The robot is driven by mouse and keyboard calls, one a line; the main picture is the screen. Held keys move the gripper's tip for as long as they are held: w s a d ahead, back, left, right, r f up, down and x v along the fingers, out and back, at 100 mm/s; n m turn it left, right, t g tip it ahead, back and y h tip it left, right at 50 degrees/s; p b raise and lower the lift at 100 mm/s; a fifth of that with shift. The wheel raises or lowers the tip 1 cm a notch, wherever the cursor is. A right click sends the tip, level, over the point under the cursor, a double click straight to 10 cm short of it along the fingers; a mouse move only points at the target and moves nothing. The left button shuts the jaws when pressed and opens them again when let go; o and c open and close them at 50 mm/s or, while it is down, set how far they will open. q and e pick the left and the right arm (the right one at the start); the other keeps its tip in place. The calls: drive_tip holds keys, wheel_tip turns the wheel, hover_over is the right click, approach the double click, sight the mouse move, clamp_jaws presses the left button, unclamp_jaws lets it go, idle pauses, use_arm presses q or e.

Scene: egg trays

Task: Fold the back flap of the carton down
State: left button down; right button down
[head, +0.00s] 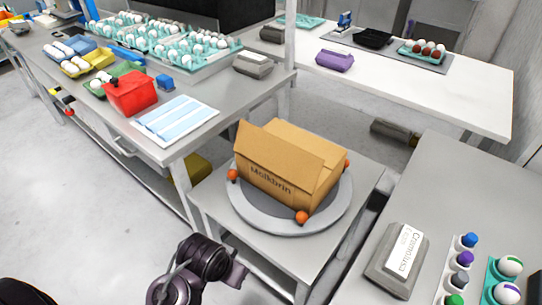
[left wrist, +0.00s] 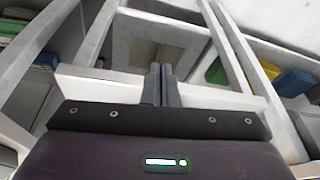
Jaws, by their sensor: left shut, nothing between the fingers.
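The brown carton (head: 268,186), with lettering on its front face, sits on a round grey turntable (head: 262,222) in the head view. A broad front panel (head: 270,146) stands up along its near top edge. A lighter cardboard surface (head: 300,136) shows behind that panel; I cannot tell how far the back flap is folded. My left gripper (head: 238,273) is at the bottom of the head view, in front of and below the carton, apart from it. In the left wrist view its fingers (left wrist: 161,84) are together and empty. My right gripper is not in view.
Orange balls (head: 302,217) sit around the turntable's rim. A grey bench with egg trays (head: 178,62) and a red box (head: 131,94) is at left. A label block (head: 397,262) and egg stands are on the right table. A white table (head: 440,85) is behind.

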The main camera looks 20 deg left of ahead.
use_arm(q)
wheel_tip(320, 180, up, 2)
drive_tip(key=t, duration=0.1)
wheel_tip(320, 180, up, 14)
drive_tip(key=m+t+h+p, duration=0.2)
drive_tip(key=t+h, duration=0.5)
drive_tip(key=t, duration=0.9)
hover_over(271, 169)
drive_tip(key=shift+f, duration=0.1)
